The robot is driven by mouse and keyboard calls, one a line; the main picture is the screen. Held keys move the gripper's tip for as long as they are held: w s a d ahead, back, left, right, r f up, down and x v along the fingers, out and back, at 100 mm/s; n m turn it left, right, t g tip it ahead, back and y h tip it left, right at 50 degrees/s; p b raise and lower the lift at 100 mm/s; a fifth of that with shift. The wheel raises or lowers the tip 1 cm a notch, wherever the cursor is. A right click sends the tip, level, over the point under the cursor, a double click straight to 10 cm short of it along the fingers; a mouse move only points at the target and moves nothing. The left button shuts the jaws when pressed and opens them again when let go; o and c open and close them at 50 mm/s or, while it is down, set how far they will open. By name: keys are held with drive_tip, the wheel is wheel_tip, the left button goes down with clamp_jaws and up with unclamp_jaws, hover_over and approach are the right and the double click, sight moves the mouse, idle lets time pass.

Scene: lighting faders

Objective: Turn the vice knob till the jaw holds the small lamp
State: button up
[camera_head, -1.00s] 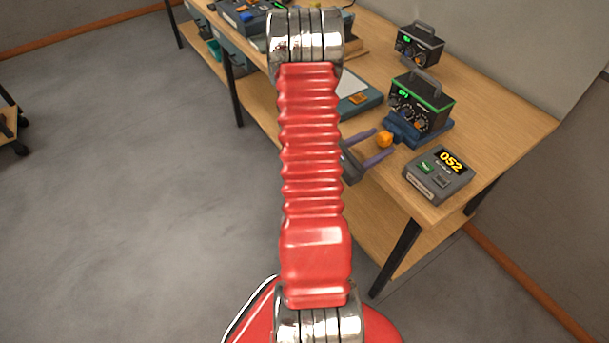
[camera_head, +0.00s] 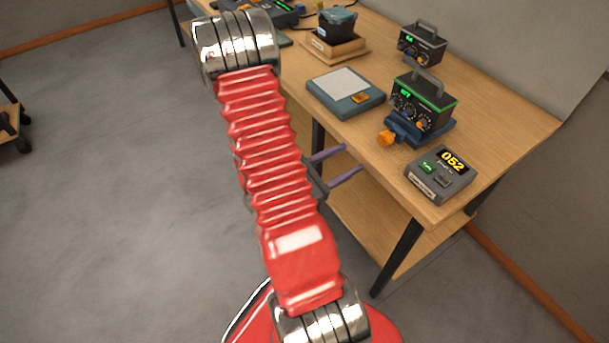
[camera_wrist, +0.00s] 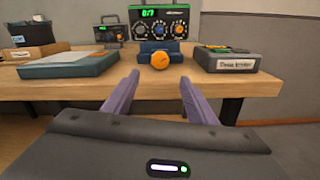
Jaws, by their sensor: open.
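The vice knob (camera_head: 387,138) is orange and faces the front of the bench; in the wrist view the knob (camera_wrist: 160,61) shows straight ahead. It sits on the front of the blue vice (camera_head: 408,130). A dark box (camera_head: 424,100) with a green-lit edge, dials and a handle stands at the vice, just behind the knob. I cannot make out a small lamp or whether the jaw touches anything. My gripper (camera_head: 353,158) is open and empty, its two purple fingers in front of the bench edge, apart from the knob. The fingers (camera_wrist: 159,78) also show in the wrist view.
A box reading 052 (camera_head: 440,172) stands right of the vice near the bench edge. A flat teal-grey device (camera_head: 345,92) lies left of it. A second dark box with a handle (camera_head: 421,43) stands behind.

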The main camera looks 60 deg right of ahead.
drive_tip(key=w+a+r+m+y, duration=0.1)
drive_tip(key=a+r+m+y, duration=0.3)
drive_tip(key=a, duration=0.4)
drive_tip(key=w+a+r+m+t+y, duration=0.1)
drive_tip(key=a+r+m+y, duration=0.3)
drive_tip(key=a, duration=0.4)
drive_tip(key=shift+w+r+m+y, duration=0.2)
drive_tip(key=shift+r+m+y, duration=0.1)
drive_tip(key=shift+m, duration=0.6)
drive_tip(key=shift+s, duration=0.1)
idle(0.5)
